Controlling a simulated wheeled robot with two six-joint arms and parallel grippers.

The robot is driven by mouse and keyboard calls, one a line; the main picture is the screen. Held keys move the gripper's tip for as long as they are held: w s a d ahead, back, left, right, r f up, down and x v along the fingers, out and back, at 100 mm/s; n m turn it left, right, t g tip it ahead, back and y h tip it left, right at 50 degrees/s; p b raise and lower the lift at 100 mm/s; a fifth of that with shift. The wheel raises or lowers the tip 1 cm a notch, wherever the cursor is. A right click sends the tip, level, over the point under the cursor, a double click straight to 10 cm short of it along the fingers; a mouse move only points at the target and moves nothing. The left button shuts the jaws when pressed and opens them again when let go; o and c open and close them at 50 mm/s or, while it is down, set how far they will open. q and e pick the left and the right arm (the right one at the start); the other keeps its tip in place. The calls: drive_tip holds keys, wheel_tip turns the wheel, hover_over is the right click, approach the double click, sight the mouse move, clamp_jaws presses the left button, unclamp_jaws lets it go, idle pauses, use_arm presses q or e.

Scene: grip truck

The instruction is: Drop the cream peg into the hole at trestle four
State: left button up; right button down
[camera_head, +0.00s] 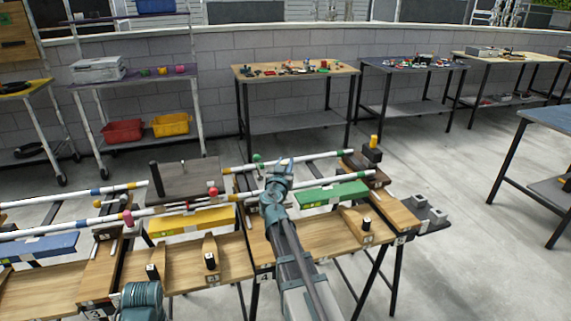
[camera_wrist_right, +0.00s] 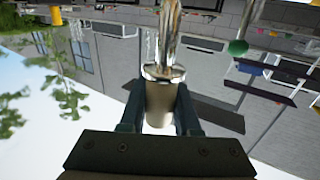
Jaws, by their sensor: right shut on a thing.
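A shiny metal collar and shaft extend from the peg's far end. I cannot make out the hole at trestle four; my right arm covers part of that trestle. My left gripper is out of the head view.
White rails with a green knob (camera_head: 257,158) and a red knob (camera_head: 213,190) run close by the gripper. A green block (camera_head: 334,193) lies to its right, a yellow block (camera_head: 190,222) to its left. A dark block holds a yellow peg (camera_head: 374,141).

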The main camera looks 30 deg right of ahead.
wheel_tip(320, 180, down, 9)
drive_tip(key=b, duration=0.8)
drive_tip(key=shift+r, duration=0.2)
idle(0.5)
drive_tip(key=c, duration=0.5)
unclamp_jaws()
drive_tip(key=shift+c, duration=0.2)
drive_tip(key=v, duration=1.3)
drive_tip(key=shift+s+a, duration=0.25)
drive_tip(key=shift+a, duration=0.05)
